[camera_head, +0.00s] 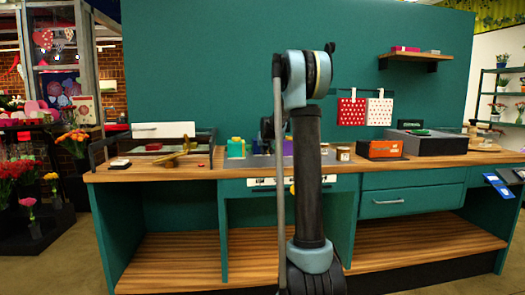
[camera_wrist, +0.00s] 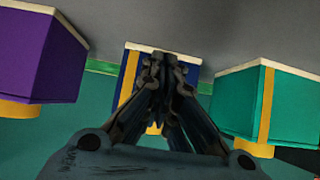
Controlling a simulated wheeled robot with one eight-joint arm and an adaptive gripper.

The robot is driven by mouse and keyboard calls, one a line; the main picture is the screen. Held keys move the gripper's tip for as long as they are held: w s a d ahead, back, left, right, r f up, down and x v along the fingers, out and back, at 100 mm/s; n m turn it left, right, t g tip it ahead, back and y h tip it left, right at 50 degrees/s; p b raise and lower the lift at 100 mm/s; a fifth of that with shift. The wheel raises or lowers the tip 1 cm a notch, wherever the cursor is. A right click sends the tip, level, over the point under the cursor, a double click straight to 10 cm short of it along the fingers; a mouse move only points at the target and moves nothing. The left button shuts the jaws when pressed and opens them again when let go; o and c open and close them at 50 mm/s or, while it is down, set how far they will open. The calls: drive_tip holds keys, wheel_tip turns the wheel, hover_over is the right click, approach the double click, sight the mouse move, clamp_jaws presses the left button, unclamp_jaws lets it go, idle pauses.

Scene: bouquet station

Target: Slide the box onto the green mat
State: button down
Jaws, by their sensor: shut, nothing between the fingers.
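In the wrist view, which looks upside down, a blue box (camera_wrist: 128,78) with yellow ribbon is in the middle, partly hidden by my gripper (camera_wrist: 158,62). My gripper is shut and empty, with its fingertips in front of the blue box; I cannot tell whether they touch it. A purple box (camera_wrist: 35,55) is on the left and a teal box (camera_wrist: 240,102) with a yellow band on the right. A brighter green strip (camera_wrist: 102,67) beside the blue box may be the mat's edge.
Jars (camera_head: 343,153), an orange box (camera_head: 380,150) and a dark tray (camera_head: 430,143) are to the right. A brass-coloured object (camera_head: 178,155) lies left.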

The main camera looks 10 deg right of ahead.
drive_tip(key=shift+w, duration=0.1)
drive_tip(key=shift+w+a, duration=0.15)
drive_tip(key=shift+w, duration=1.7)
drive_tip(key=shift+w, duration=0.1)
drive_tip(key=shift+w+a, duration=0.15)
drive_tip(key=shift+w, duration=1.8)
drive_tip(key=shift+w+a, duration=0.15)
drive_tip(key=shift+w, duration=1.8)
drive_tip(key=shift+w, duration=0.15)
drive_tip(key=shift+w+a, duration=0.1)
drive_tip(key=shift+w, duration=1.75)
drive_tip(key=shift+s+r, duration=0.35)
drive_tip(key=shift+s, duration=0.65)
drive_tip(key=shift+s+r, duration=0.3)
drive_tip(key=shift+s, duration=0.75)
drive_tip(key=shift+s+r, duration=0.35)
drive_tip(key=shift+s, duration=0.65)
